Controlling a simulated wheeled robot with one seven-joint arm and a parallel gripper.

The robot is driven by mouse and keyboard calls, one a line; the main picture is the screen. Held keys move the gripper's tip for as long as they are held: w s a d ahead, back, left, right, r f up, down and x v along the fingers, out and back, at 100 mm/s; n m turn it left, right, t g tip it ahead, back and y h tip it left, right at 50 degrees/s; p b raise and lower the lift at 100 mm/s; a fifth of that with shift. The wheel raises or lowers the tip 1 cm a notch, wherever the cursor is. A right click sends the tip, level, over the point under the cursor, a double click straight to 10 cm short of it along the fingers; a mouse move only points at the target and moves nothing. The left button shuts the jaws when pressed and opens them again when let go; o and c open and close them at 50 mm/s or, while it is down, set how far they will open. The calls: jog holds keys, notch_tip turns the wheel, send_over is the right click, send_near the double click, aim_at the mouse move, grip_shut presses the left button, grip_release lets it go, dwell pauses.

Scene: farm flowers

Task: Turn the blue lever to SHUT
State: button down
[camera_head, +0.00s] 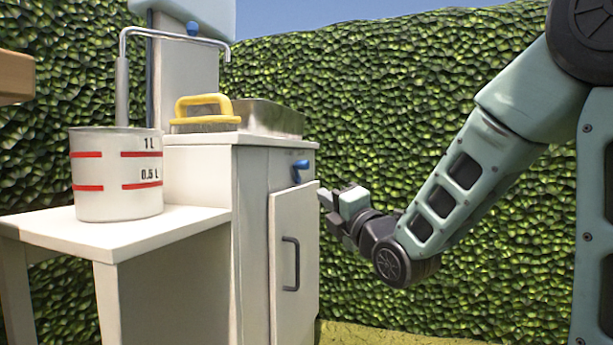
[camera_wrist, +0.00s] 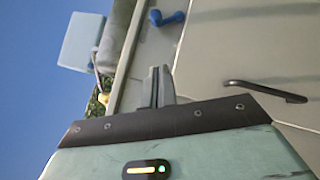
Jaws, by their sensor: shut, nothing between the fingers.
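The small blue lever (camera_head: 300,167) sits on the upper front of the white cabinet (camera_head: 253,200), just under its top edge. In the wrist view the blue lever (camera_wrist: 168,17) lies beyond my fingertips and slightly right of them, with a rounded end on a short arm. No SHUT marking can be read in either view. My gripper (camera_head: 325,199) is shut and empty, in front of the cabinet, lower than the lever and to its right. Its fingers (camera_wrist: 160,78) are together in the wrist view, apart from the lever.
The cabinet door has a dark handle (camera_head: 290,263). A metal basin (camera_head: 270,117) and a yellow handle (camera_head: 203,102) are on top. A measuring pot (camera_head: 117,190) stands on the side table (camera_head: 130,232) under a bent pipe (camera_head: 178,35). A hedge stands behind.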

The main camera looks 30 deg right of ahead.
jog(key=p, duration=1.3)
send_near(299, 166)
jog(key=s+a, duration=0.2)
jog(key=a, duration=0.1)
jog(key=shift+w+d+r+p, duration=0.25)
jog(key=shift+w+d+p, duration=0.25)
jog(key=shift+w, duration=0.75)
jog(key=shift+w+d+r+p, duration=0.3)
jog(key=shift+w+d, duration=0.3)
jog(key=shift+w, duration=0.65)
jog(key=shift+w+d+r+p, duration=0.3)
jog(key=shift+w+d, duration=0.25)
jog(key=shift+w, duration=0.7)
